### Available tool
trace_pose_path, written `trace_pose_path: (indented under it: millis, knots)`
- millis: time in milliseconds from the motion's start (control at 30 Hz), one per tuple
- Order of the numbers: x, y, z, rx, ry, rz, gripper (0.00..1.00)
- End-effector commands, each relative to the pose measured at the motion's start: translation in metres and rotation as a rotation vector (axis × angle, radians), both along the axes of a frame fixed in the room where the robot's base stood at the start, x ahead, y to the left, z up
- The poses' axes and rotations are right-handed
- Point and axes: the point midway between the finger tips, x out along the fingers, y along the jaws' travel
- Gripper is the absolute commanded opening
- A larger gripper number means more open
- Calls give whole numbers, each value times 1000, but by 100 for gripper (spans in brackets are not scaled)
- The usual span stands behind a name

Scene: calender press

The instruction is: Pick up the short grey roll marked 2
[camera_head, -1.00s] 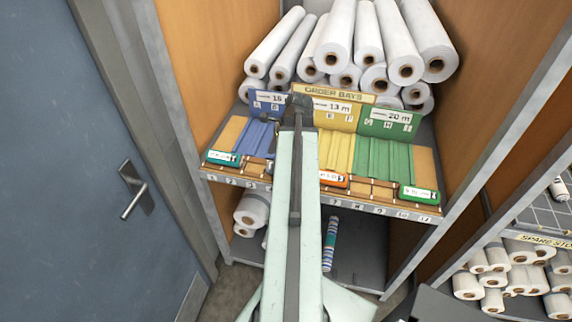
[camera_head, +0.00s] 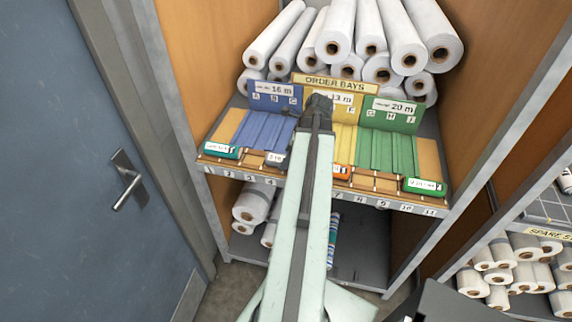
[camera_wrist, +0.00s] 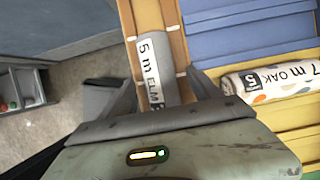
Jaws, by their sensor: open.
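A short grey roll (camera_wrist: 158,50) with a white label lies on the wooden front ledge in the wrist view. Its label reads "5 m ELM", and the end of the label is cut off by my gripper's body. My gripper (camera_wrist: 153,92) is open, with one dark finger on each side of the roll's near end. I cannot tell whether the fingers touch it. In the head view a grey piece of the roll (camera_head: 276,159) shows just left of my arm.
A white spotted roll (camera_wrist: 268,82) marked "7 m OAK 5" lies right of my gripper. Blue (camera_head: 264,130), yellow and green (camera_head: 388,152) bays stand behind the ledge (camera_head: 330,193). A teal roll (camera_head: 220,151) and a green roll (camera_head: 424,186) lie near the ledge's ends.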

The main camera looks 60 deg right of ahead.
Motion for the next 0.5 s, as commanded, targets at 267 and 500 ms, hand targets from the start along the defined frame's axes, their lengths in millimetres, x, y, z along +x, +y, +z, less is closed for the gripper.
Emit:
trace_pose_path:
  millis: [267,500]
  knots:
    - [6,1,-15,-1,0,-1,73]
    - [6,2,-15,0,0,0,17]
